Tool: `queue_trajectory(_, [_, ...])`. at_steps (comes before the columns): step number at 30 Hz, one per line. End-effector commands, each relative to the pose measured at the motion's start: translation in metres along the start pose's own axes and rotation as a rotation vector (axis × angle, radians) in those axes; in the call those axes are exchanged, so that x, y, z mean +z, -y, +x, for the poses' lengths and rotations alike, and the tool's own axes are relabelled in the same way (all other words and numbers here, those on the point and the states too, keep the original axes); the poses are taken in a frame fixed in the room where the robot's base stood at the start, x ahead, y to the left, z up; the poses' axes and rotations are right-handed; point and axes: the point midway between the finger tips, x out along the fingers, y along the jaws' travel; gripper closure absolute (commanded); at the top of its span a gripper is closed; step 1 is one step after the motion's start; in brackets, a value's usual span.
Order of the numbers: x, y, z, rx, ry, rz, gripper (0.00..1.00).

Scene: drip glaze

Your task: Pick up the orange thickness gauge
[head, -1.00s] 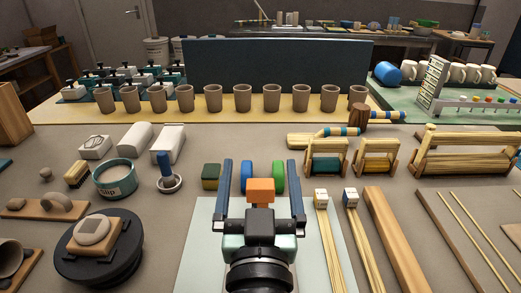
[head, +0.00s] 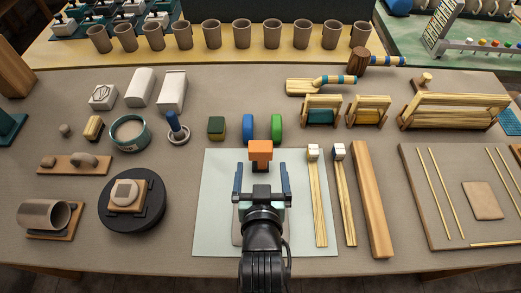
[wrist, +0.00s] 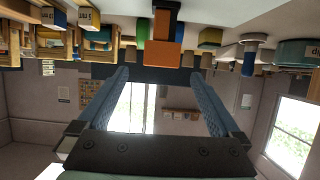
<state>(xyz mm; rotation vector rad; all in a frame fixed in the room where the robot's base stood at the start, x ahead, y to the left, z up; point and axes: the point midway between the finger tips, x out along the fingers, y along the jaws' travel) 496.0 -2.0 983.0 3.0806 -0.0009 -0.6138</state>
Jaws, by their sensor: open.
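The orange thickness gauge (head: 261,149) is a small block with a wide top and a narrower lower part. It stands near the back edge of a pale mat (head: 216,165). My gripper (head: 261,168) is open and empty, its two blue fingers pointing away from me towards the gauge. In the head view the gauge appears just beyond the fingertips, roughly centred between them. In the wrist view, which is upside down, the gauge (wrist: 163,56) appears ahead of the open fingers (wrist: 159,76), also near their centre line. Nothing is between the fingers.
Two white-capped wooden sticks (head: 317,205) lie to the right. A black turntable (head: 108,218) is at left. The mat left of my gripper is clear.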

Motion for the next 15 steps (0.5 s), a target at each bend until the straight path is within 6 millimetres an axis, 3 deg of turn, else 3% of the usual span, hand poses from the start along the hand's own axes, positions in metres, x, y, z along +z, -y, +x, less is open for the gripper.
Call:
queue_trajectory(4, [-0.001,0.0,0.023,0.0,-0.001,0.0,0.0])
queue_trajectory(15, [-0.003,0.002,0.049,-0.001,-0.001,0.0,0.0])
